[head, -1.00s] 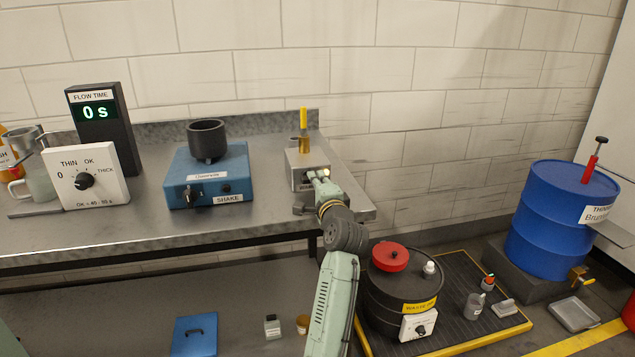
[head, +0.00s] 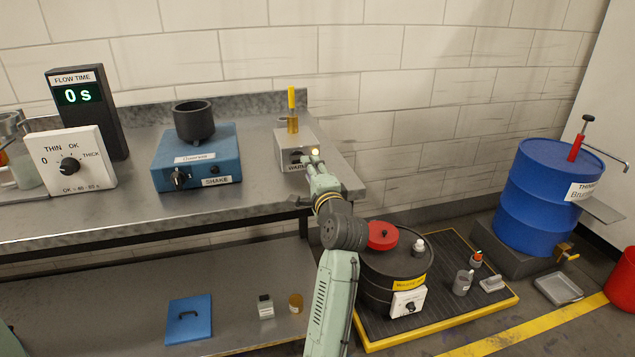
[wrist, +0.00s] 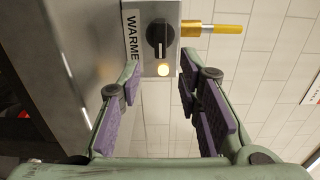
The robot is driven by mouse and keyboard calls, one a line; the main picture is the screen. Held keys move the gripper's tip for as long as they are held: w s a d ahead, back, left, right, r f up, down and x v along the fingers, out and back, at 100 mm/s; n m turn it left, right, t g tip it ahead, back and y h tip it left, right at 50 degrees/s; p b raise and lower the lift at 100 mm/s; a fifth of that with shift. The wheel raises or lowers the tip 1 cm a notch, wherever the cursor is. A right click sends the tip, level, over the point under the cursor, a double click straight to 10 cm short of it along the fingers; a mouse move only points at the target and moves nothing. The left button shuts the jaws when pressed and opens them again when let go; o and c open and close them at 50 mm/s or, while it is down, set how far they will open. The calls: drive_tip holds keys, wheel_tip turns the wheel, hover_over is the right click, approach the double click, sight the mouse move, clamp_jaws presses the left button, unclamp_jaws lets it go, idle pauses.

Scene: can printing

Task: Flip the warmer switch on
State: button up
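The warmer is a grey metal box (head: 297,150) on the bench. In the wrist view its face carries a black rotary switch (wrist: 158,38), a partly visible "WARME" label and a glowing yellow lamp (wrist: 163,70). The lit lamp (head: 316,152) also shows in the head view. The knob's pointer lies along the picture's vertical in the wrist view. My gripper (wrist: 160,84) is open and empty, its purple-padded fingers apart on either side of the lamp, just short of the switch. In the head view my gripper (head: 309,162) is in front of the warmer's face and partly hides it.
A yellow-handled tool (head: 292,105) stands up from the warmer. The blue shaker (head: 215,150) with a dark cup is to its left. A black waste drum (head: 375,285) stands below right of the bench, near my arm. The wall is behind.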

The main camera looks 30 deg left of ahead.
drive_tip(key=v, duration=0.6)
drive_tip(key=shift+s+d, duration=0.3)
